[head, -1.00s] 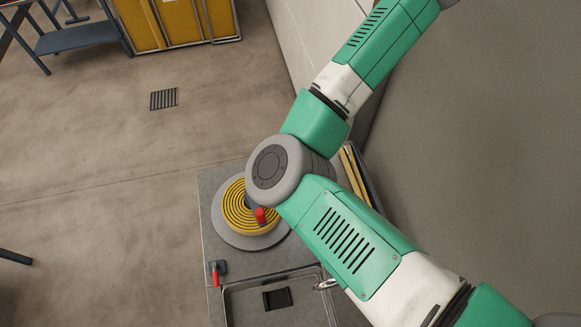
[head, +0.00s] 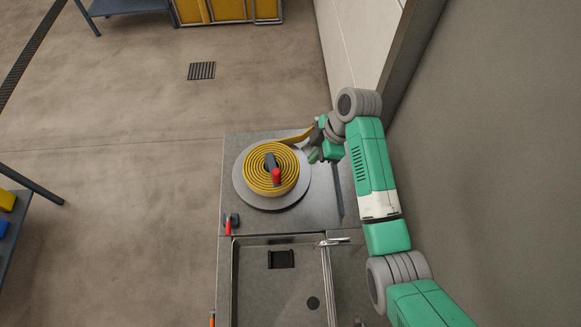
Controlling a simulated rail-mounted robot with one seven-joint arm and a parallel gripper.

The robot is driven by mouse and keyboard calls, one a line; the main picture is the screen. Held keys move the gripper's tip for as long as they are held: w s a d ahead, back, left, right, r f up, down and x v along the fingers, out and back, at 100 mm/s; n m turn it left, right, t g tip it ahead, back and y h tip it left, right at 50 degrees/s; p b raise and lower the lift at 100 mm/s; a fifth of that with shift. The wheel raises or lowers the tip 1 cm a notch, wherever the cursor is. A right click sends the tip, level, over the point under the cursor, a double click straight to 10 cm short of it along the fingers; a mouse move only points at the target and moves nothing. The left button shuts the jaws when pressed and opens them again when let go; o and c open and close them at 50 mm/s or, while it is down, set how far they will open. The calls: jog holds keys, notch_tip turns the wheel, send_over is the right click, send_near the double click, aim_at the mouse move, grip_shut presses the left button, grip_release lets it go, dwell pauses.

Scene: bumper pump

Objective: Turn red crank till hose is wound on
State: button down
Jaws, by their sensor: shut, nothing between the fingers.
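The yellow hose (head: 252,165) lies coiled in a flat spiral on a round grey disc (head: 245,198) on the bench top. A short yellow tail (head: 297,138) runs from the coil's upper right toward my gripper. The crank is a dark arm across the coil's middle, with a red knob (head: 276,175) at its lower end. My gripper (head: 316,150) is to the right of the coil, beside the tail, and apart from the crank. It is shut and empty; its fingers are small and partly hidden by my wrist.
A small dark fitting with a red lever (head: 229,225) sits at the bench's left edge. A steel sink (head: 270,285) with a black item (head: 281,259) lies in front of the disc. A wall (head: 480,150) stands close on the right.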

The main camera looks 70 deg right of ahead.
jog(key=w+a+f+p, duration=0.1)
jog(key=w+a+f, duration=0.2)
jog(key=w+f, duration=0.3)
jog(key=shift+f, duration=0.55)
jog(key=shift+w, duration=0.1)
jog(key=shift+w+a+m, duration=0.2)
jog(key=shift+a+m, duration=0.15)
jog(key=shift+m, duration=0.05)
